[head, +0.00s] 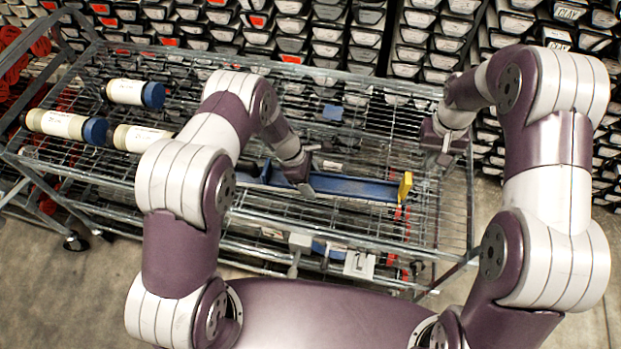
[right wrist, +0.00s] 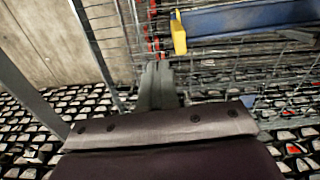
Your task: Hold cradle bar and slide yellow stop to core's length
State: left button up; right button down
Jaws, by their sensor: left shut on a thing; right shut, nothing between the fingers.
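The blue cradle bar (head: 350,187) lies across the wire cart shelf in the head view, and its end shows in the right wrist view (right wrist: 240,20). The yellow stop (head: 405,187) stands upright at the bar's right end; it also shows in the right wrist view (right wrist: 178,33). My left gripper (head: 306,187) is shut on the cradle bar near its middle. My right gripper (head: 442,155) is shut and empty, to the right of the yellow stop and apart from it. Its fingers show in the right wrist view (right wrist: 158,80). My left arm hides part of the bar's left end.
White core liners with blue caps, such as one (head: 136,93) at the back, lie on the left of the wire cart (head: 420,225). Racks of core trays (head: 345,35) stand behind the cart. The shelf between my right gripper and the stop looks clear.

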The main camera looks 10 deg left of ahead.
aim_at(408, 178)
jog(key=shift+a+f, duration=0.5)
jog(key=shift+f, duration=1.15)
jog(key=shift+a+f, duration=0.45)
jog(key=shift+f, duration=1.15)
jog(key=shift+a+f, duration=0.5)
jog(key=shift+f, duration=1.15)
jog(key=shift+a, duration=0.35)
jog(key=shift+d, duration=0.6)
notch_tip(408, 178, up, 7)
pick_arm(q)
jog(key=o, duration=1.6)
